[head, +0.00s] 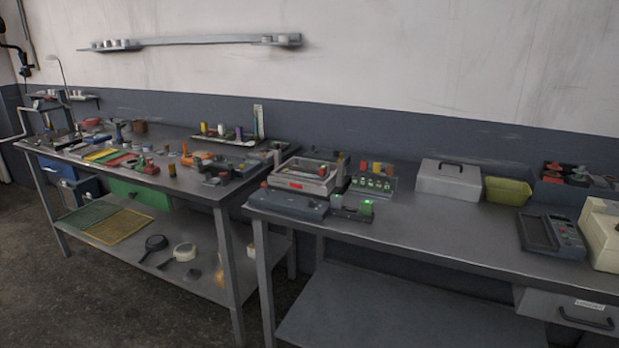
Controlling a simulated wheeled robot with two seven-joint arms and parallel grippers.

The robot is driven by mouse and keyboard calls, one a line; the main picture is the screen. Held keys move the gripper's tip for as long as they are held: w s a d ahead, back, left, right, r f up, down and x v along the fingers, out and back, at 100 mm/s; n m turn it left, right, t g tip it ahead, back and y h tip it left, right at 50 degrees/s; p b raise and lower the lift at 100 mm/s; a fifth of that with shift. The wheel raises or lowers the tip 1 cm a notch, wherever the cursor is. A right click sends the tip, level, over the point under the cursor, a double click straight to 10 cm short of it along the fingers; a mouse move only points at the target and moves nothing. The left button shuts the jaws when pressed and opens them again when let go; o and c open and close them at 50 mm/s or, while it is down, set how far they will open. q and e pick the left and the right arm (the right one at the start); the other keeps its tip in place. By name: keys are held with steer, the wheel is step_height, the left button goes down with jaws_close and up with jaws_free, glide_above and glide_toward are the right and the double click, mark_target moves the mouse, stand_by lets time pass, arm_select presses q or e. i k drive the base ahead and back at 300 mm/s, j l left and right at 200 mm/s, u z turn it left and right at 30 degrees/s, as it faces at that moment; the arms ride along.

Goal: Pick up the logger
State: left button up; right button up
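No thing in the head view is clearly marked as the logger, and I cannot tell which device it is. A dark device with a keypad (566,236) lies on the right bench, near its right end. A small grey device with a green light (352,209) sits near the left front of the same bench. A long dark grey unit (288,204) lies to the left of that device. Neither of my grippers is in view.
A grey box with a handle (447,181) and a yellow-green bin (507,191) stand at the back of the right bench (440,231). A cream machine (603,234) is at the right edge. The bench's middle front is clear. The left bench (187,185) is cluttered.

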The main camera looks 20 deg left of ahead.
mark_target(298, 172)
steer(key=i+j, duration=0.1)
steer(key=j, duration=0.25)
steer(key=i+j, duration=0.15)
steer(key=j, duration=0.15)
steer(key=i+j, duration=0.1)
steer(key=j, duration=0.25)
steer(key=i+j+z, duration=0.1)
steer(key=j, duration=0.25)
steer(key=i+j, duration=0.15)
steer(key=j, duration=0.2)
